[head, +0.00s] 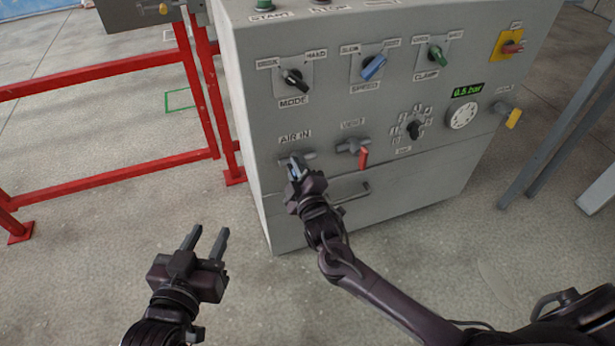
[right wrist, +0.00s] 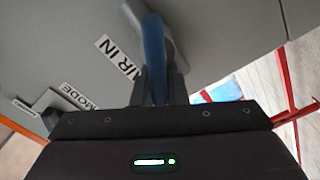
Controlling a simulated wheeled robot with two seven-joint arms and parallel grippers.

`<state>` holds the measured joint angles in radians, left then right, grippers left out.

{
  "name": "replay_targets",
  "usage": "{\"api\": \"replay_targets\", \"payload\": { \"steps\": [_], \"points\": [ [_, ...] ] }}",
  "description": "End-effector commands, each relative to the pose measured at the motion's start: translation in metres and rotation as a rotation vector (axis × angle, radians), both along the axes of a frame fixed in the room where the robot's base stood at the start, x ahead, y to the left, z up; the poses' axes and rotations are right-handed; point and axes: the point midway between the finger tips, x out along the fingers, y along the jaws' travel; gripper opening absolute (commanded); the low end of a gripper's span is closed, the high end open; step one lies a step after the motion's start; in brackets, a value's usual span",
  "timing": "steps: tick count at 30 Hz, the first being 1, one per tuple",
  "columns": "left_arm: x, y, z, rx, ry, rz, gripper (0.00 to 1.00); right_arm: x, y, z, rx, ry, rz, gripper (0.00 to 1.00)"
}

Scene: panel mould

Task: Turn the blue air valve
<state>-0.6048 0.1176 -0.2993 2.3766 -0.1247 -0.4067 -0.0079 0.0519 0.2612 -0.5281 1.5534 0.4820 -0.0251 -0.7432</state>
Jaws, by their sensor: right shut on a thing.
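The blue air valve handle (right wrist: 154,55) fills the middle of the right wrist view, just beside the AIR IN label (right wrist: 118,58). In the head view the valve (head: 293,162) sits low on the left of the grey panel, under the AIR IN label (head: 294,137), mostly covered by my right gripper (head: 298,174). My right gripper is shut on the blue handle, one finger on each side of it. My left gripper (head: 208,243) is open and empty above the floor, left of the cabinet and apart from it.
The grey cabinet (head: 330,222) carries a red VENT valve (head: 362,158), a blue SPEED knob (head: 374,67), a black MODE knob (head: 293,79) and a drawer handle (head: 352,194). Red rails (head: 110,175) stand at the left. The floor around my left gripper is clear.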

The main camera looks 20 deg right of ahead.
Motion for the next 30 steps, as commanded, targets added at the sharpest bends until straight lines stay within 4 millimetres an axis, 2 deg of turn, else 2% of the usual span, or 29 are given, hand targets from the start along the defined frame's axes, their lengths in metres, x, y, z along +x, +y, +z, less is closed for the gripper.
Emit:
{"api": "replay_targets", "payload": {
  "steps": [1, 5, 14, 21, 30],
  "points": [
    [0.000, 0.000, 0.010, 0.000, 0.000, 0.000, 0.36, 0.000, 0.001, 0.003, -0.069, -0.001, 0.001, 0.00],
    [0.000, 0.000, 0.015, 0.000, 0.000, 0.000, 0.36, 0.000, 0.002, -0.002, -0.197, -0.006, 0.000, 0.00],
    [0.000, 0.000, 0.015, 0.000, 0.000, 0.000, 0.36, 0.000, 0.003, -0.004, -0.225, -0.007, 0.001, 0.00],
    [0.000, 0.000, 0.030, 0.000, 0.000, 0.000, 0.36, 0.000, 0.004, -0.010, -0.504, -0.017, 0.001, 0.00],
    [0.000, 0.000, 0.030, 0.000, 0.000, 0.000, 0.36, 0.000, 0.004, -0.013, -0.536, -0.017, 0.000, 0.00]
  ]
}}
